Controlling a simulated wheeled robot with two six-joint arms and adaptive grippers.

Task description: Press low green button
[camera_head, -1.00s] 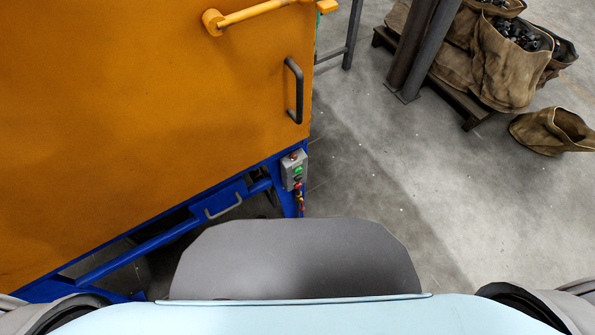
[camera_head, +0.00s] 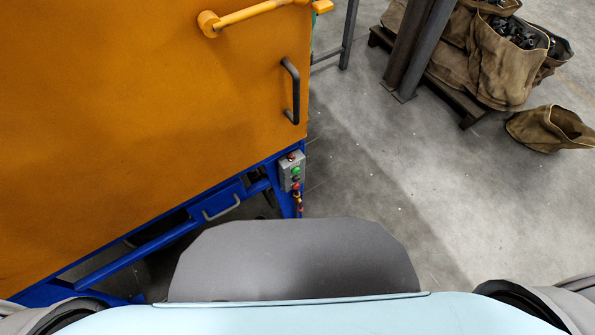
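A small grey control box (camera_head: 286,172) is fixed to the blue frame at the lower right corner of the orange machine. It carries a green button (camera_head: 296,171) with a small reddish part above it and a red button (camera_head: 296,187) below it. Whether the box has a second green button is too small to tell. Neither of my grippers is in view. Only parts of my own body show along the bottom edge, below and apart from the box.
The orange door (camera_head: 150,120) with a black handle (camera_head: 291,91) and a yellow lever (camera_head: 250,15) fills the left. A grey handle (camera_head: 221,208) sits on the blue frame (camera_head: 150,247). Brown sacks (camera_head: 505,65) stand on a pallet beside a metal post (camera_head: 420,45). The floor (camera_head: 400,190) between is clear.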

